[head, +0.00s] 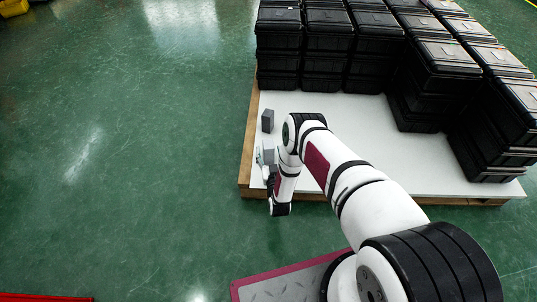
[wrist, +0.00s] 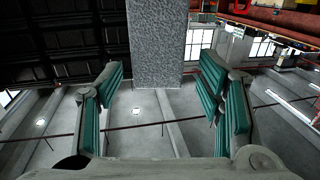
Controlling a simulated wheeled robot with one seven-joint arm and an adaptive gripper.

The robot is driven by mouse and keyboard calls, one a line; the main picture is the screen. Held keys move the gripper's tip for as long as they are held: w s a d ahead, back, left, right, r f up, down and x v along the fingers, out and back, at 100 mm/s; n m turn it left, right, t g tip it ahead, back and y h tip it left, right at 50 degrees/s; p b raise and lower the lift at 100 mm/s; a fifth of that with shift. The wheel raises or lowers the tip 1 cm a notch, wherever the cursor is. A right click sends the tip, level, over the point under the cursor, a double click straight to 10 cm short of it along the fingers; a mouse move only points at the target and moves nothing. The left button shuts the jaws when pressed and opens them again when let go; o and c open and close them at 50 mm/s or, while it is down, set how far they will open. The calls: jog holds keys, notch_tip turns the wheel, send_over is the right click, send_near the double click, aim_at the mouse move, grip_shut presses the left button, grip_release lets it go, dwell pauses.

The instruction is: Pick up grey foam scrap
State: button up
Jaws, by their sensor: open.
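A small grey block, the foam scrap (head: 268,121), stands upright on the white-topped platform near its left edge in the head view. My gripper (head: 264,167) is low over the platform's left edge, nearer to me than this block and apart from it. In the wrist view my gripper (wrist: 163,78) is open, with green-padded fingers spread wide. A speckled grey foam piece (wrist: 155,40) shows at top centre, in the gap between the fingers.
The white platform (head: 335,108) has a wooden edge. Stacks of black crates (head: 380,45) fill its back and right side. The green floor (head: 130,150) to the left is clear. Yellow objects (head: 14,6) sit at the far top left.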

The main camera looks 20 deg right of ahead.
jog(key=shift+w+d+b, duration=0.15)
jog(key=shift+w+b, duration=0.3)
jog(key=shift+w, duration=0.5)
jog(key=shift+w+d+b, duration=0.15)
jog(key=shift+w+b, duration=0.25)
jog(key=shift+w, duration=0.5)
jog(key=c, duration=0.8)
jog(key=shift+c, duration=0.2)
